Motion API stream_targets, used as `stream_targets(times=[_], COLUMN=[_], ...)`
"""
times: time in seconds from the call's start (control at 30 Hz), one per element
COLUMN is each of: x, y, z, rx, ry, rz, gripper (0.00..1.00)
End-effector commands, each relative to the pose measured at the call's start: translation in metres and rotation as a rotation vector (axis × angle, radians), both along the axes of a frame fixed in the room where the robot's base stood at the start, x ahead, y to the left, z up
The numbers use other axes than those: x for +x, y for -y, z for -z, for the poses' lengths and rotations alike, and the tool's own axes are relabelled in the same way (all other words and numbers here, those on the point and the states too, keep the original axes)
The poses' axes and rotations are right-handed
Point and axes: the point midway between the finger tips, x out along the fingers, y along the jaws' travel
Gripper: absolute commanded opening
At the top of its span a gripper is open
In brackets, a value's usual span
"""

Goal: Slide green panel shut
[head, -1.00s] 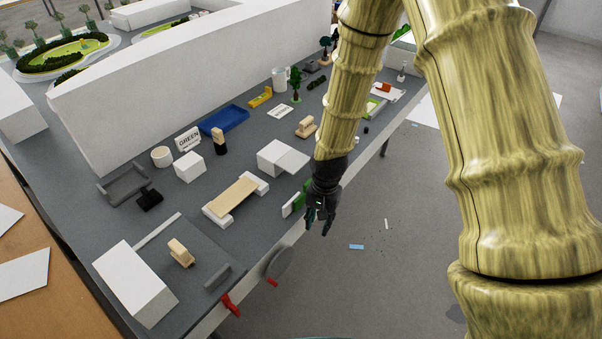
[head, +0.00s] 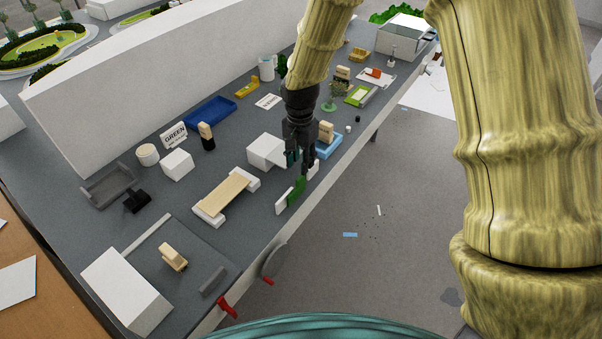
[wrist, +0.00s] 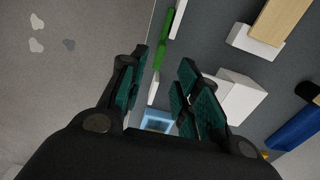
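The green panel (head: 297,191) stands upright at the table's front edge, between a white piece (head: 284,200) on its near left and another white piece (head: 314,168) on its far right. My gripper (head: 300,163) is just beyond the panel's far end, above the table edge, with its fingers pointing down. In the wrist view the green panel (wrist: 163,42) runs ahead between the spread fingers (wrist: 160,88), with a white piece (wrist: 154,88) nearer. The gripper is open and empty. I cannot tell whether a finger touches the panel or white piece.
A white box (head: 266,151) stands behind the panel, and a blue tray (head: 328,147) with a wooden block is close right of my gripper. A wooden plank on white blocks (head: 226,196) lies to the left. Past the table edge is open floor.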

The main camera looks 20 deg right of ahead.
Motion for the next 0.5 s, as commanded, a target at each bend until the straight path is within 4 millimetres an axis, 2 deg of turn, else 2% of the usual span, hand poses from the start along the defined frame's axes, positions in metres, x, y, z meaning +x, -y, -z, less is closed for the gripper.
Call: stream_targets(times=[0.5], x=[-0.002], y=[0.002], z=[0.055], rx=[0.0], ry=[-0.001], rz=[0.002], gripper=[0.32])
